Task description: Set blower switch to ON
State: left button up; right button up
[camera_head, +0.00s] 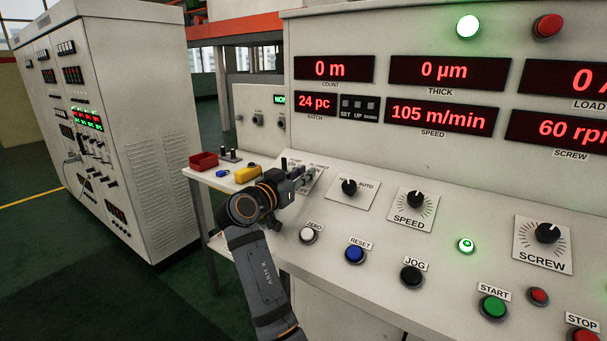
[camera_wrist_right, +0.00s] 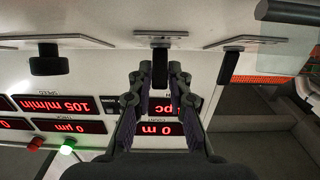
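The switch plate (camera_head: 312,186) with the pump and blower labels lies on the sloped panel in the head view, partly hidden by my right gripper (camera_head: 301,174). In the right wrist view, which is upside down, the blower switch (camera_wrist_right: 160,60) is a dark lever on a pale plate. The fingers of my right gripper (camera_wrist_right: 160,74) come together on both sides of this lever and appear to hold it. A second lever (camera_wrist_right: 233,66), apparently the pump switch, stands beside it, clear of the fingers. The blower lever's ON or OFF setting is hard to read. My left gripper is in neither view.
A mode knob (camera_head: 349,187) and the speed knob (camera_head: 415,199) are right of the plate. Zero (camera_head: 308,235), reset (camera_head: 355,254) and jog (camera_head: 412,275) buttons are nearer. A yellow object (camera_head: 247,174) and red tray (camera_head: 203,161) lie on the left ledge.

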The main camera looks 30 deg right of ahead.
grip_shut()
jog(key=shift+d+r+y+p, duration=0.15)
jog(key=shift+r+y+p, duration=0.2)
jog(key=shift+p, duration=0.5)
jog(key=g+y+p, duration=0.1)
jog(key=y+p, duration=0.1)
jog(key=p, duration=0.1)
jog(key=d+r+g+y+p, duration=0.1)
jog(key=y+p, duration=0.1)
jog(key=p, duration=0.2)
jog(key=d+g+y+p, duration=0.1)
jog(key=y+p, duration=0.1)
jog(key=p, duration=0.2)
jog(key=shift+w+r+y, duration=0.2)
jog(key=shift+w+y, duration=0.05)
jog(key=shift+w, duration=0.15)
pick_arm(q)
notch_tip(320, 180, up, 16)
jog(key=p, duration=0.3)
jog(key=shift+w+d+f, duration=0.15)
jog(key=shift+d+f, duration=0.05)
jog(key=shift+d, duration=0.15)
pick_arm(e)
jog(key=shift+w+d+f+g+y, duration=0.1)
jog(key=shift+d+f+g+y, duration=0.1)
jog(key=shift+y, duration=0.35)
jog(key=shift+w+d+f+g+y, duration=0.1)
jog(key=shift+g+y, duration=0.1)
jog(key=shift+y, duration=0.35)
